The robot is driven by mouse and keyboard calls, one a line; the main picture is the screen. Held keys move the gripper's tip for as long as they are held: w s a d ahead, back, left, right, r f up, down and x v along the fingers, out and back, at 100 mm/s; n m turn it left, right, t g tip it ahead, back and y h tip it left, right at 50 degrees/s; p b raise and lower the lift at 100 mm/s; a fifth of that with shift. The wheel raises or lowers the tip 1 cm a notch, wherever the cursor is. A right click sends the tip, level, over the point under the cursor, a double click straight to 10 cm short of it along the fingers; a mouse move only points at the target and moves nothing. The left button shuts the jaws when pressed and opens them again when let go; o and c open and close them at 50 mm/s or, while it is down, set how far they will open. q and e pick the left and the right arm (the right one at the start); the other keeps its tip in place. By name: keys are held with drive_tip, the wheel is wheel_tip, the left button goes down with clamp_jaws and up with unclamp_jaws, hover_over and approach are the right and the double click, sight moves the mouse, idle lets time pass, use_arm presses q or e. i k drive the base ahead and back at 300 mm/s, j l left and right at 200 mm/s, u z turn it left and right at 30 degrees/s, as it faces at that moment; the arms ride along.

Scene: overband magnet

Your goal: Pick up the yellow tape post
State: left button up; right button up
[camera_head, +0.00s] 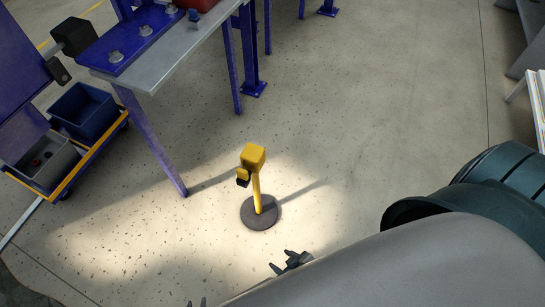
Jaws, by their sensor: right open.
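The yellow tape post (257,190) stands upright on a round dark base (260,212) on the floor, near the middle of the view. It has a yellow head with a small black piece on its left side. My right gripper (284,262) shows below and slightly right of the post, partly hidden behind a large grey part in the foreground. It is open, apart from the post.
A purple-legged workbench (185,60) stands at the upper left. Left of it is a yellow-framed cart (92,158) with a blue bin (84,110) and a grey bin (45,160). A dark green ribbed object (490,180) is at the right. The floor around the post is clear.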

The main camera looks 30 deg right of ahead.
sight(259, 212)
drive_tip(key=j+z, duration=0.1)
drive_tip(key=z, duration=0.3)
drive_tip(key=i+j+z, duration=0.1)
drive_tip(key=z, duration=0.35)
drive_tip(key=i+j+z, duration=0.1)
drive_tip(key=z, duration=0.3)
drive_tip(key=j+z, duration=0.2)
drive_tip(key=z, duration=0.25)
drive_tip(key=j+z, duration=0.2)
drive_tip(key=j, duration=0.35)
drive_tip(key=j+z, duration=0.2)
drive_tip(key=j, duration=0.3)
drive_tip(key=k+j+z, duration=0.25)
drive_tip(key=j, duration=0.75)
